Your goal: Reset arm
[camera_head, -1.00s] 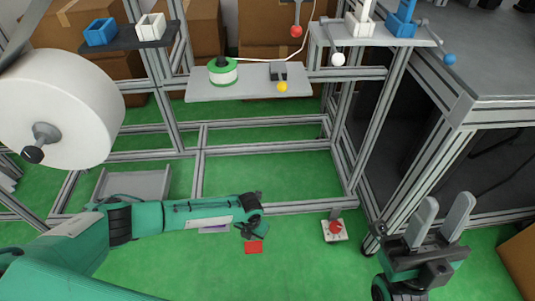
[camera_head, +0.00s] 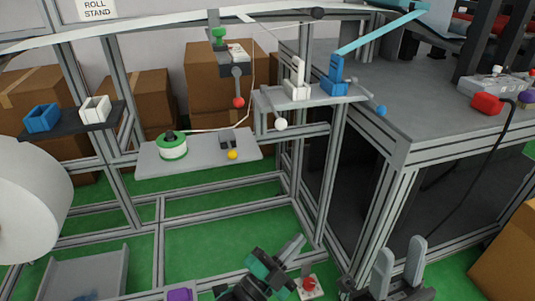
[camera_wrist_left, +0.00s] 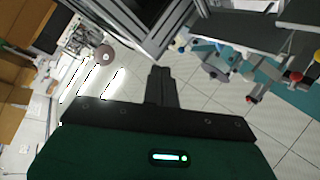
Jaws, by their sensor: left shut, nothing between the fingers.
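My left gripper (camera_head: 292,247) is low in the middle of the head view, at the end of a dark and teal wrist, in front of the metal frame. In the left wrist view its fingers (camera_wrist_left: 161,84) are together with nothing between them. My right gripper (camera_head: 399,266) is at the bottom right of the head view. Its two grey fingers stand upright and apart, with nothing between them. The lower parts of both arms are cut off by the picture's bottom edge.
A grey frame carries a shelf (camera_head: 200,150) with a green-and-white spool (camera_head: 172,147). A white roll (camera_head: 30,215) stands at left. A red button box (camera_head: 310,286) is close to my left gripper. The dark machine table (camera_head: 440,100) fills the right. Green floor shows between the rails.

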